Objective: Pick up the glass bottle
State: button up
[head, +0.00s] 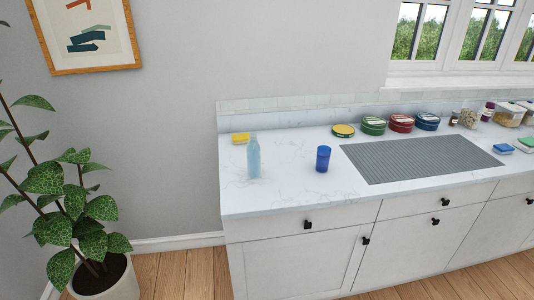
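A pale blue, translucent glass bottle (254,158) stands upright on the white marbled counter (290,187), near its left end. A dark blue cup (323,159) stands to the right of the bottle, with a clear gap between them. A small yellow item (240,138) lies behind the bottle, close to the wall, and the bottle's top partly overlaps it in the picture. My gripper is not in view.
A grey ribbed mat (422,158) lies right of the cup. Several round tins, including a green one (373,125), jars and containers line the back. A potted plant (100,275) stands on the floor at left. Counter in front of the bottle is clear.

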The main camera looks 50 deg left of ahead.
aim_at(253, 155)
jog(key=u, duration=0.3)
jog(key=i, duration=0.7)
jog(key=u, duration=0.85)
jog(key=i, duration=0.65)
jog(key=u, duration=0.4)
